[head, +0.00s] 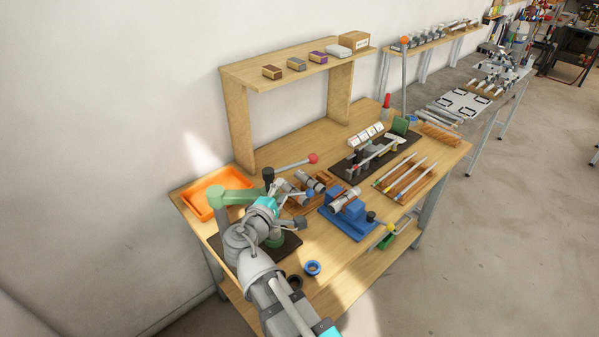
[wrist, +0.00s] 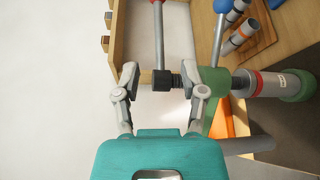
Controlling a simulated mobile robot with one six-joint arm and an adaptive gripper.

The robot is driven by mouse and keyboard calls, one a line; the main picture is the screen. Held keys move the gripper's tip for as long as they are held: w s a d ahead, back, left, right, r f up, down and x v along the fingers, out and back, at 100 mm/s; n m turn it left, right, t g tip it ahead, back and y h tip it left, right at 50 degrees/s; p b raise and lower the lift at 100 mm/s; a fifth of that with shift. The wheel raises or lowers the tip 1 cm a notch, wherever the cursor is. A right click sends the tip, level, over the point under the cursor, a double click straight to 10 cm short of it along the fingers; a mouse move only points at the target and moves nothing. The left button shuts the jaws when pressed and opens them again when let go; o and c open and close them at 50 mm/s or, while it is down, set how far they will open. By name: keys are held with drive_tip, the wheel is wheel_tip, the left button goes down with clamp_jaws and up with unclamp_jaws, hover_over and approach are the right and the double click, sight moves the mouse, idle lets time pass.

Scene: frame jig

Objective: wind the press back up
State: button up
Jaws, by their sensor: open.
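The green press (head: 232,196) stands at the near left of the bench. A black hub (head: 268,174) tops its screw, and a grey bar (head: 293,164) runs from it to a red ball (head: 313,158). In the wrist view the hub (wrist: 162,80), the dark threaded screw (wrist: 177,81) and the green press head (wrist: 216,79) show ahead of my gripper (wrist: 166,82). My gripper is open, one finger appearing on each side of the hub and screw. I cannot tell how deep they sit between the fingers. My arm hides part of the press.
An orange tray (head: 203,205) lies left of the press. A blue vise-like fixture (head: 350,216) and a lever with a blue ball (head: 309,194) stand to the right. A wooden shelf (head: 298,66) rises behind. Blue (head: 312,268) and dark (head: 294,282) rings lie in front.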

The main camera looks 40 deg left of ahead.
sight(298, 165)
drive_tip(key=shift+s, duration=0.15)
drive_tip(key=shift+a, duration=0.1)
drive_tip(key=b+x, duration=0.1)
drive_tip(key=x, duration=1.2)
drive_tip(key=shift+w+a, duration=0.15)
drive_tip(key=shift+w, duration=0.25)
clamp_jaws()
idle(0.3)
